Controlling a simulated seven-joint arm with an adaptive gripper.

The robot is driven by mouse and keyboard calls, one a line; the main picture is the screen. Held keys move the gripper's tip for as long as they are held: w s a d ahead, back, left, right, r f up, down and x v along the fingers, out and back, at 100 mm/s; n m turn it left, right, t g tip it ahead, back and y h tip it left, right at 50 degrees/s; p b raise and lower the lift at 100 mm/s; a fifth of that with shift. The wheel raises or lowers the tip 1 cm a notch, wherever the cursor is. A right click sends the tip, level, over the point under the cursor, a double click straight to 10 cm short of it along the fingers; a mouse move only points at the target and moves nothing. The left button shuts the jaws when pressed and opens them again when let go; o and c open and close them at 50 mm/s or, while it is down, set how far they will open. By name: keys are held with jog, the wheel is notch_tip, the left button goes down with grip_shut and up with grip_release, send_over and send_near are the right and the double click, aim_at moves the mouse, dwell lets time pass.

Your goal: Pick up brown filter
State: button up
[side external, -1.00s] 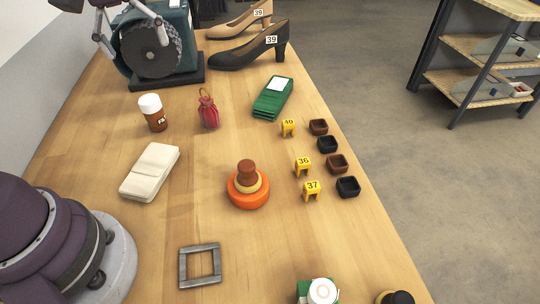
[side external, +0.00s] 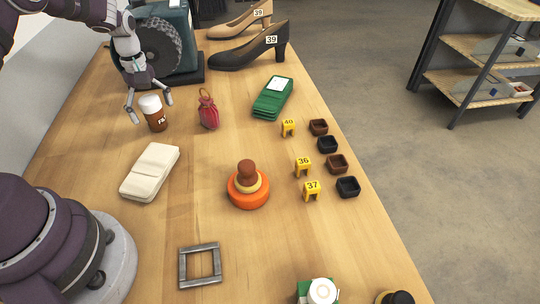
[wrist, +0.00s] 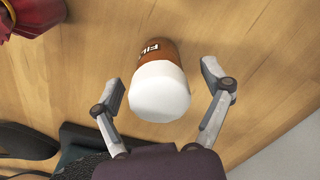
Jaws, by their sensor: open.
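The brown filter (side external: 157,122) is a small brown bottle with a white cap and part of a label, standing upright on the wooden table in the side view. In the wrist view the brown filter (wrist: 160,85) is seen cap first, between the two fingers and apart from both. My gripper (side external: 150,108) is open above and around the cap, fingers pointing down. In the wrist view my gripper (wrist: 165,82) has one finger on each side of the cap, with gaps on both sides.
A red pouch (side external: 208,112) stands just right of the bottle. A machine with a dark wheel (side external: 150,48) is close behind it. A cream folded cloth (side external: 150,172) lies in front. A green stack (side external: 272,98) and an orange-based object (side external: 248,188) are farther right.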

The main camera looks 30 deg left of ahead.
jog(key=c, duration=1.3)
jog(key=shift+r, duration=0.15)
